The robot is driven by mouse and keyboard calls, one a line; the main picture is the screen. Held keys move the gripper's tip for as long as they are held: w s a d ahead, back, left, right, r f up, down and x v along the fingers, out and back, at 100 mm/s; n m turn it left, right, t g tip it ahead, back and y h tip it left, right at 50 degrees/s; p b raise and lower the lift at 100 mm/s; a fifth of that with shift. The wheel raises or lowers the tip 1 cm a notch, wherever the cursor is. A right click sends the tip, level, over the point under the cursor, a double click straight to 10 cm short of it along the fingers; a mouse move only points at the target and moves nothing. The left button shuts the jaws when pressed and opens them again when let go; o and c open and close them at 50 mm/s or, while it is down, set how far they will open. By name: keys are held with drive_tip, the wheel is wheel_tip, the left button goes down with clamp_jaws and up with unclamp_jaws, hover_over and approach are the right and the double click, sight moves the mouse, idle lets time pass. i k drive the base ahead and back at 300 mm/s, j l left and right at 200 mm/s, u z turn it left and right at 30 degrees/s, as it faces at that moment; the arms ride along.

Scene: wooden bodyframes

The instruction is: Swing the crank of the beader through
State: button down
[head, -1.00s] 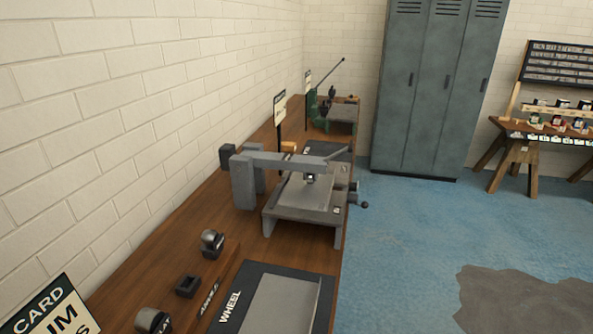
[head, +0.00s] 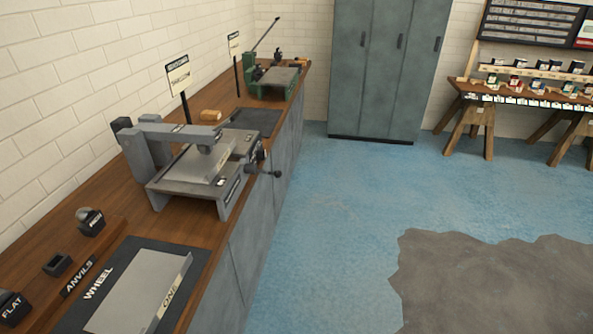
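The beader is most likely the grey bench machine (head: 195,160) on the wooden bench, with a C-shaped arm over a flat sheet. A dark crank with a knob (head: 268,172) sticks out from its right side, past the bench edge over the floor. A green machine (head: 270,80) with a long raised lever stands farther back on the same bench. The signs behind both machines are too small to read. My gripper is not in view.
The bench (head: 45,195) runs along the left wall. In front lie a sheet on a mat marked WHEEL (head: 140,290) and anvils (head: 90,222). Grey lockers (head: 385,70) stand at the back and a trestle table (head: 530,95) at the right. The blue floor (head: 340,210) is clear.

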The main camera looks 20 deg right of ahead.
sight(248, 168)
drive_tip(key=i+l+u, duration=0.2)
drive_tip(key=i+l, duration=0.75)
drive_tip(key=i, duration=0.1)
